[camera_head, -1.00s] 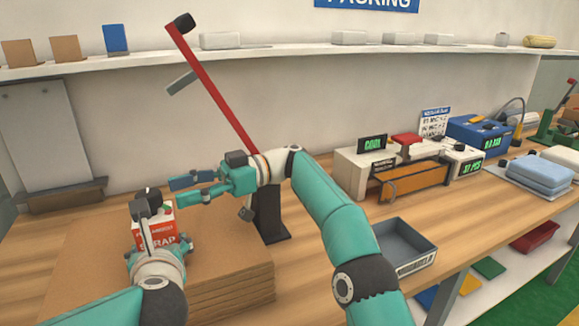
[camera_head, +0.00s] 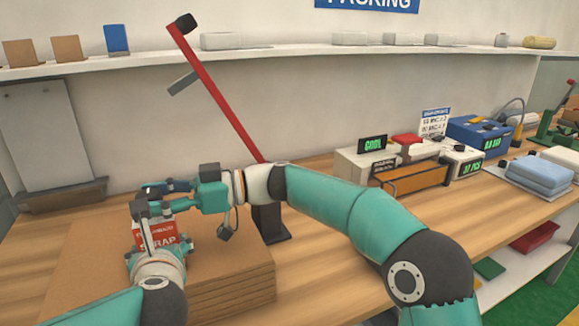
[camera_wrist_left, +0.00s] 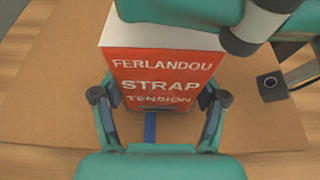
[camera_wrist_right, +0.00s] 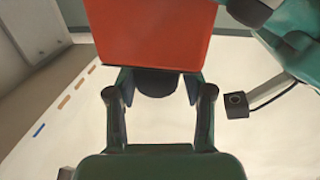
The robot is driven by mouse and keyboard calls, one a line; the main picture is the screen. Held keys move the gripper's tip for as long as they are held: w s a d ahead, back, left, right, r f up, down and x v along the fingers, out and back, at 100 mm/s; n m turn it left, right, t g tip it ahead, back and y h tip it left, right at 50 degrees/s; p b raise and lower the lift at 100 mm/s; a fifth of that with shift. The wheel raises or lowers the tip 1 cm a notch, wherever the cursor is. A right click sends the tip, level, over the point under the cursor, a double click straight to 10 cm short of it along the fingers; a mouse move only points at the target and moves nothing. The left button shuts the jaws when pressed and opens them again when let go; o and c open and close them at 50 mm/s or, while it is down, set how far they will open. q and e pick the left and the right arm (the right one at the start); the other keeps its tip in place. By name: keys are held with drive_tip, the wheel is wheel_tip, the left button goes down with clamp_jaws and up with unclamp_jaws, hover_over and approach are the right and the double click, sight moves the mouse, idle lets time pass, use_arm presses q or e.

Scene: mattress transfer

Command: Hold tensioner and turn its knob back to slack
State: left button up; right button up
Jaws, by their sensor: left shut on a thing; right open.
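The strap tensioner (camera_head: 158,234) is a red and white block with white lettering, upright on the brown cardboard stack (camera_head: 232,295). My left gripper (camera_wrist_left: 160,97) is shut on it, with a finger on each side of the lettered face of the tensioner (camera_wrist_left: 162,72). My right gripper (camera_head: 160,198) is at the tensioner's top, coming from the right. In the right wrist view, its open fingers (camera_wrist_right: 160,93) stand on either side of the dark knob (camera_wrist_right: 155,83), which lies partly behind the red body. Whether they touch the knob cannot be told.
A red lever arm (camera_head: 215,92) on a black post (camera_head: 270,223) rises just behind my right arm. An orange-fronted unit (camera_head: 412,178) and blue device (camera_head: 480,132) stand to the right. Bare wooden bench (camera_head: 320,275) lies right of the cardboard.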

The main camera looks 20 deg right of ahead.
drive_tip(key=w+d+f+m+t+h, duration=0.1)
drive_tip(key=w+d+m+t+h, duration=0.1)
drive_tip(key=d, duration=1.1)
drive_tip(key=w+d+m+t+h, duration=0.3)
drive_tip(key=d+m+t+h, duration=0.2)
drive_tip(key=d, duration=0.9)
drive_tip(key=shift+f+t+h, duration=0.4)
drive_tip(key=shift+t+h, duration=0.2)
drive_tip(key=o, duration=0.4)
drive_tip(key=shift+c, duration=0.2)
drive_tip(key=s+a+r+n+g+y, duration=0.1)
drive_tip(key=s+a+n+g+y, duration=0.25)
drive_tip(key=a, duration=0.55)
drive_tip(key=s+a+r+n+g+y, duration=0.1)
drive_tip(key=s+a+n+g+y, duration=0.3)
drive_tip(key=a, duration=0.4)
drive_tip(key=shift+m+t+y, duration=0.25)
drive_tip(key=shift+m+t, duration=0.1)
drive_tip(key=shift+m, duration=0.4)
drive_tip(key=x, duration=1.1)
drive_tip(key=shift+w+a+r, duration=0.1)
drive_tip(key=shift+w+r, duration=0.05)
drive_tip(key=shift+w, duration=0.15)
